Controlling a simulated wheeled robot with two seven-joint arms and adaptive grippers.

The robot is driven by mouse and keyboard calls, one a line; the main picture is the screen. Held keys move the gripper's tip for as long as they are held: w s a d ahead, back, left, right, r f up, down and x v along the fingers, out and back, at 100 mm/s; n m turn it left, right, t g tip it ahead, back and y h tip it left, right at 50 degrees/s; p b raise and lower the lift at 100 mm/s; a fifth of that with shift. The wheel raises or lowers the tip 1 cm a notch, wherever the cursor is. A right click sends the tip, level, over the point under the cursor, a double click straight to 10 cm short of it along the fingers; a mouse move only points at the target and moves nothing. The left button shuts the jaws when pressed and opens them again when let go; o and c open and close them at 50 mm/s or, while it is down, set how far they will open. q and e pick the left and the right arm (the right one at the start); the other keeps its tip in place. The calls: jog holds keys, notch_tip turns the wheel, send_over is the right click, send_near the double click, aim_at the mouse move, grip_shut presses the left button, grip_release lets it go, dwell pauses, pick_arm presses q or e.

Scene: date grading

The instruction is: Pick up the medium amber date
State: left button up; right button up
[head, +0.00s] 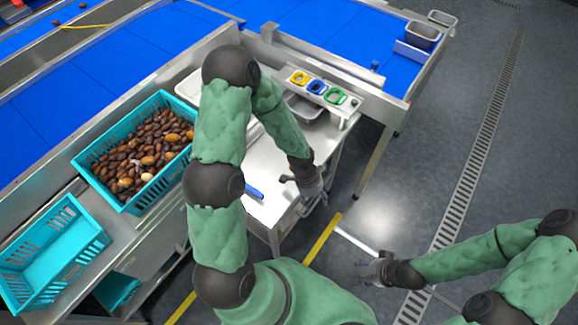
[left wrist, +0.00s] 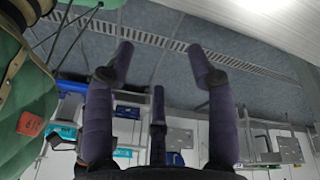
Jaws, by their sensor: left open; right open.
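A teal crate (head: 101,190) at the left of the head view holds a heap of dates, mostly dark brown with several lighter amber ones (head: 148,160). I cannot tell which amber date is the medium one. My left gripper (head: 318,196) is open and empty over the right edge of the steel table, well to the right of the crate. In the left wrist view its spread fingers (left wrist: 160,62) have nothing between them. My right gripper (head: 358,272) is open and empty over the floor at the lower right.
An empty teal crate (head: 62,255) stands at lower left. Yellow (head: 299,77), blue (head: 316,87) and green (head: 335,97) rings sit in a rack behind the table. A blue object (head: 254,192) lies on the table. My left arm stands between crate and table, partly hiding a white tray (head: 188,87).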

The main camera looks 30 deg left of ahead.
pick_arm(q)
jog(key=w+a+r+m+y, duration=0.1)
jog(key=w+a+r+m, duration=0.1)
jog(key=a+r+m, duration=0.1)
jog(key=w+a+r+m+y+p, duration=0.1)
jog(key=w+a+r+m, duration=0.1)
jog(key=a+r+m, duration=0.1)
jog(key=w+a+r+m+y+p, duration=0.1)
jog(key=w+a+r+m, duration=0.1)
jog(key=a+r, duration=0.3)
jog(key=shift+w+a+r+m, duration=0.25)
jog(key=shift+a+m, duration=0.1)
jog(key=shift+m, duration=0.15)
notch_tip(320, 180, down, 5)
jog(key=shift+r+b, duration=0.1)
jog(key=shift+b, duration=0.65)
notch_tip(320, 180, down, 5)
jog(key=shift+s+d+f+b, duration=0.1)
jog(key=shift+d+b, duration=0.05)
jog(key=shift+b, duration=0.85)
jog(key=c, duration=0.7)
